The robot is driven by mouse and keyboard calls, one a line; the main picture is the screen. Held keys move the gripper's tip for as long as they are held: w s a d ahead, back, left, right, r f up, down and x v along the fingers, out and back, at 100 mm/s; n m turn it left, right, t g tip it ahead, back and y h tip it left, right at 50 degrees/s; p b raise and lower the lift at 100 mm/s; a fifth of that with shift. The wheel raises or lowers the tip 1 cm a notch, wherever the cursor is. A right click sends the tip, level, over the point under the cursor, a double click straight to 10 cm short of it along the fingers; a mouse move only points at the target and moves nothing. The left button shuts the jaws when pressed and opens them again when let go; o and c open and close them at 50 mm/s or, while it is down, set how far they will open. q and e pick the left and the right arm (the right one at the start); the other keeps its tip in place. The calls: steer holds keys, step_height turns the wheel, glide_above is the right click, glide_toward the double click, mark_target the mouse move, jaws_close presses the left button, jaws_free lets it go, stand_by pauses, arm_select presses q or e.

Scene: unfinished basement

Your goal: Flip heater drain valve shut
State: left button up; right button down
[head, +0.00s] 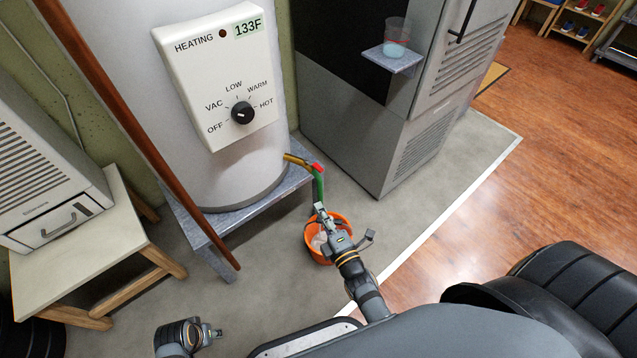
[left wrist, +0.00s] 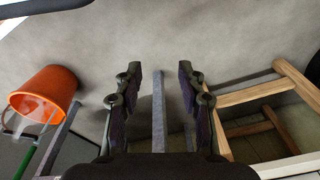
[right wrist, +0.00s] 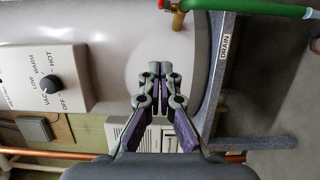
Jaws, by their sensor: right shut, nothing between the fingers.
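The brass drain valve (head: 297,160) sticks out low on the white water heater (head: 225,170), with a small red handle (head: 317,168) at its outer end. A green hose (head: 319,187) runs down from it towards an orange bucket (head: 308,242). In the right wrist view the brass valve (right wrist: 178,18) and part of the red handle (right wrist: 161,3) show at the top edge, beyond the fingertips. My right gripper (head: 321,212) is shut and empty, apart from the valve, and partly covers the bucket. My left gripper (left wrist: 160,82) is open and empty, low near the floor.
The heater stands on a grey stand (head: 255,205) marked DRAIN. A copper pipe (head: 130,115) slants down in front of it. A wooden table (head: 95,235) is at left, a grey furnace cabinet (head: 370,130) at right.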

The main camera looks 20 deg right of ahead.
steer(key=b, duration=0.2)
glide_toward(313, 165)
steer(key=w+a, duration=0.3)
steer(key=a, duration=0.2)
arm_select(q)
steer(key=r, duration=0.2)
steer(key=d+r, duration=0.1)
steer(key=r, duration=0.2)
steer(key=shift+w+d+r, duration=0.1)
steer(key=shift+w+r, duration=0.1)
steer(key=shift+r, duration=0.05)
arm_select(e)
steer(key=d, duration=0.1)
steer(key=w+d, duration=0.2)
steer(key=shift+d+f, duration=0.25)
steer(key=shift+f, duration=0.05)
arm_select(q)
steer(key=shift+p, duration=0.3)
arm_select(e)
steer(key=shift+d, duration=0.2)
